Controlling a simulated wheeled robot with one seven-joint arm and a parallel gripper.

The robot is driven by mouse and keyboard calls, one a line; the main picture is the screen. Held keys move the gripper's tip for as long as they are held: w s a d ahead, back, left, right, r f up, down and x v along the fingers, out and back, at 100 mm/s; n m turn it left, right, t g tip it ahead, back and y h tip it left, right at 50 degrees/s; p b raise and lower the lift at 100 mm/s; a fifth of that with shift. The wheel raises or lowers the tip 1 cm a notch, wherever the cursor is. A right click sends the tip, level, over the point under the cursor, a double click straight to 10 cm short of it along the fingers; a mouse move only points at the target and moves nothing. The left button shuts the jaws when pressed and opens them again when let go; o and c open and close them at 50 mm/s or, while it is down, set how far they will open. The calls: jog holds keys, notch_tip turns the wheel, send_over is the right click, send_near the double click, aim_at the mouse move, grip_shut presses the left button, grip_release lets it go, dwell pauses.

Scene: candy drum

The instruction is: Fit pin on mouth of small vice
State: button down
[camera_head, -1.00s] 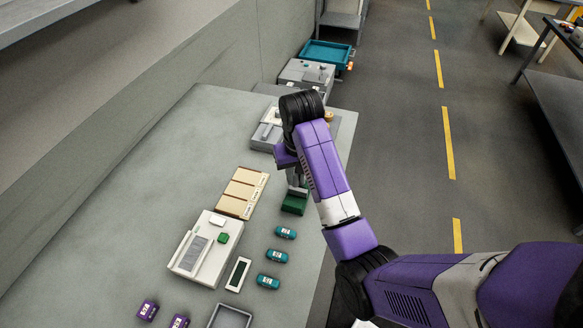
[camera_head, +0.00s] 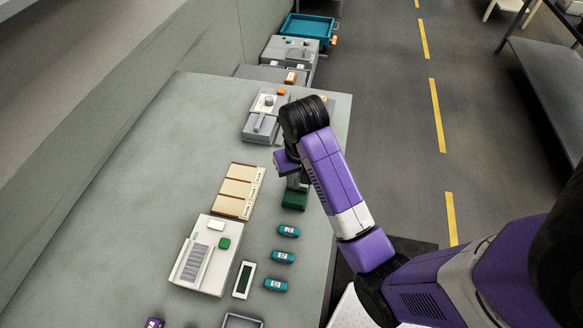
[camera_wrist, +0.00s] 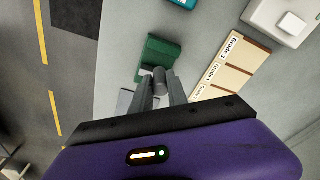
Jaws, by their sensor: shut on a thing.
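A green block-like fixture (camera_head: 294,200), which looks like the small vice, sits on the grey bench near its right edge. It also shows in the wrist view (camera_wrist: 158,56), just beyond my fingertips. My gripper (camera_head: 294,181) is over the green fixture, pointing down. In the wrist view my gripper (camera_wrist: 160,88) is shut on a short grey cylindrical pin (camera_wrist: 159,76). The pin's end overlaps the near edge of the green fixture in that view. I cannot tell whether the pin touches it. In the head view my wrist hides the pin.
Left of the gripper are tan grade trays (camera_head: 238,191) and a white-grey device (camera_head: 206,256). Several teal labelled parts (camera_head: 283,257) lie in front. A grey machine (camera_head: 263,117) stands behind. The bench's left side is clear; its right edge drops to the floor.

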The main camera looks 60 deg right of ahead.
aim_at(296, 188)
jog(key=shift+s+f, duration=0.1)
jog(key=shift+f, duration=1.15)
jog(key=shift+f+b, duration=0.4)
jog(key=shift+f, duration=0.3)
jog(key=shift+p, duration=0.4)
jog(key=shift+f, duration=0.2)
dwell(0.9)
jog(key=c, duration=1.2)
grip_release()
jog(key=shift+a, duration=0.1)
jog(key=shift+o, duration=0.4)
jog(key=shift+a, duration=0.15)
